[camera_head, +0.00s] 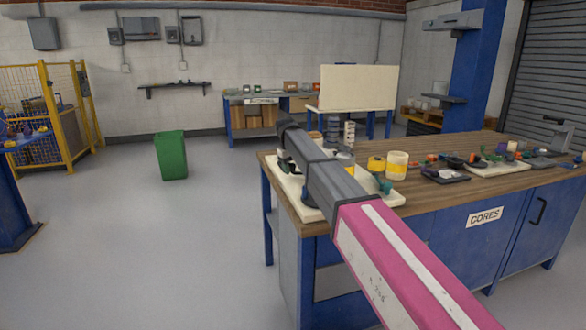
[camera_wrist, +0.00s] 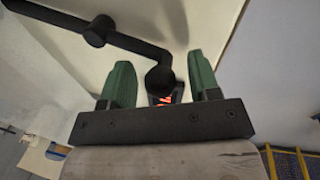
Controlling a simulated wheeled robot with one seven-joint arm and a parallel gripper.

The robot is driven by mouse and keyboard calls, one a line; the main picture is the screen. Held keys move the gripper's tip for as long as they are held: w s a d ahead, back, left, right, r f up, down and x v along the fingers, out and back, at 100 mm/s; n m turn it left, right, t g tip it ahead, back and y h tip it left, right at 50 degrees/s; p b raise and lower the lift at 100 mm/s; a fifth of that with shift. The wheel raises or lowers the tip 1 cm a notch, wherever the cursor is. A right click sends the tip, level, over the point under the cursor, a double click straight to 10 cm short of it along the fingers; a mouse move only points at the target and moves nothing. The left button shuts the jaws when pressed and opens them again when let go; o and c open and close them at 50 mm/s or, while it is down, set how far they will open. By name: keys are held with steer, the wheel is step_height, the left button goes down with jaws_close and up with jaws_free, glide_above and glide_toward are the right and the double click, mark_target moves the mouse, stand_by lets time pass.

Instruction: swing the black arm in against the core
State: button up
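The black arm (camera_wrist: 140,47) crosses the upper left of the wrist view, with a round joint partway along and a rounded knob (camera_wrist: 160,78) at its near end. My gripper (camera_wrist: 161,80) has two green fingers set wide apart. The knob lies between them, with a visible gap on each side. A pale surface lies behind. A small dark part with orange-red marks (camera_wrist: 163,99) shows just below the knob. I cannot make out the core in the wrist view.
The wooden workbench (camera_head: 440,198) holds yellow-banded rolls (camera_head: 397,165), a stack of grey discs (camera_head: 332,131) and several small parts towards the right. A green bin (camera_head: 171,156) stands on open floor at the left. A yellow cage (camera_head: 70,105) is farther left.

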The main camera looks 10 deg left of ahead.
steer(key=shift+r, duration=0.15)
step_height(320, 180, up, 10)
steer(key=s+a, duration=0.1)
steer(key=shift+s+a+r, duration=0.2)
steer(key=shift+a, duration=0.1)
